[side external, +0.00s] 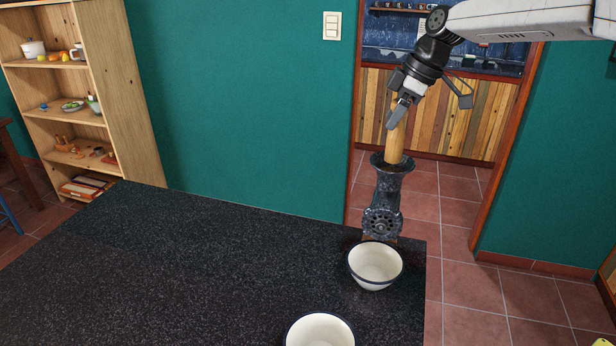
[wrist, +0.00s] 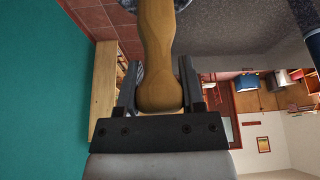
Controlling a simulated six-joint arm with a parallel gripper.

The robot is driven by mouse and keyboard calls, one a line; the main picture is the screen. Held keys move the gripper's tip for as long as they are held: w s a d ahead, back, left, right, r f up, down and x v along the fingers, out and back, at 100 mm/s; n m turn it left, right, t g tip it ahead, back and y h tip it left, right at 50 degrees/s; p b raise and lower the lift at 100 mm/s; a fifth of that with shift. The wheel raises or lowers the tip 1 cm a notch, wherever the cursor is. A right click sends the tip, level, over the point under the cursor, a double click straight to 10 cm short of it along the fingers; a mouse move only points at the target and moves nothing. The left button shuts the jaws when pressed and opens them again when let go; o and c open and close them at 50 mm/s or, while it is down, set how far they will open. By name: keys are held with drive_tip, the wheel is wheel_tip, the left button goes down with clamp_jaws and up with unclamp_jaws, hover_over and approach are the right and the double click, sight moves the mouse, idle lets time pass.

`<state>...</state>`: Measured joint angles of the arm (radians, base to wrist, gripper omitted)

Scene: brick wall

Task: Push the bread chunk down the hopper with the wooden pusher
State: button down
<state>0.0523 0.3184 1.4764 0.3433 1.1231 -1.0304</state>
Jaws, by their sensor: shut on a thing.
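My gripper (side external: 398,102) is shut on the wooden pusher (side external: 395,143), near its upper end. In the wrist view the pusher (wrist: 158,60) runs between the two fingers (wrist: 160,85) and away toward the top of the picture. In the side view the pusher is close to upright, and its lower end is at the mouth of the dark speckled grinder's hopper (side external: 392,165). How deep it sits in the hopper is hidden by the rim. The bread chunk is not visible in either view. The grinder's round perforated plate (side external: 382,222) faces the camera.
A white bowl with a dark rim (side external: 375,265) stands on the black speckled counter (side external: 200,260) just below the grinder's plate. A second white bowl (side external: 320,330) is at the front edge of the picture. The counter's left part is clear.

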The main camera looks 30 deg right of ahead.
drive_tip(key=shift+r, duration=0.9)
